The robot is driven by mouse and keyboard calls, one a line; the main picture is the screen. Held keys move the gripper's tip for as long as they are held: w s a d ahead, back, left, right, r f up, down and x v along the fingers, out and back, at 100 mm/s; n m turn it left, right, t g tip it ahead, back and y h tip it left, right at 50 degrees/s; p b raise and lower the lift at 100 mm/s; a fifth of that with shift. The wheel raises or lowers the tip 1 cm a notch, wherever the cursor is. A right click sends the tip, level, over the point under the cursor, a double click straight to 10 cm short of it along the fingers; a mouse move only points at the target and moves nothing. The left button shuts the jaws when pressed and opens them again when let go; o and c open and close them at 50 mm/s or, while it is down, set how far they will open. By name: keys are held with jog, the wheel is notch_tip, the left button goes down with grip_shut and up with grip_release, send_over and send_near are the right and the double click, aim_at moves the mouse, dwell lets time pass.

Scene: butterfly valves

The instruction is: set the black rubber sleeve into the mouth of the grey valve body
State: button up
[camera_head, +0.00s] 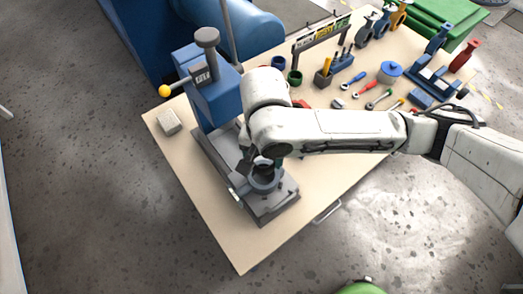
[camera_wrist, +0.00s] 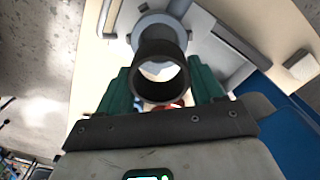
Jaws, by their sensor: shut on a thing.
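The black rubber sleeve (camera_wrist: 161,52) is a short dark tube. In the wrist view it sits between the green fingers of my gripper (camera_wrist: 160,78), which is shut on it. Its open near end faces the wrist camera. The grey valve body (camera_wrist: 149,22) shows as a round ring just beyond the sleeve's far end. In the head view the sleeve (camera_head: 262,167) is a dark shape right over the valve body (camera_head: 266,186), partly hidden by my arm. I cannot tell whether the sleeve touches or enters the mouth.
The valve body rests on the grey base (camera_head: 277,206) of a blue press (camera_head: 213,98) with a yellow-knobbed lever. A pale block (camera_head: 168,121) lies left of the press. Tools, a labelled rack (camera_head: 322,33) and coloured valve parts crowd the bench's far right. The bench's near corner is clear.

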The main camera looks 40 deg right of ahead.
notch_tip(320, 180, down, 5)
jog(key=b, duration=0.4)
jog(key=shift+f, duration=0.15)
jog(key=shift+f, duration=0.1)
dwell(1.0)
jog(key=shift+s+a+p, duration=0.1)
jog(key=shift+p, duration=0.35)
dwell(0.6)
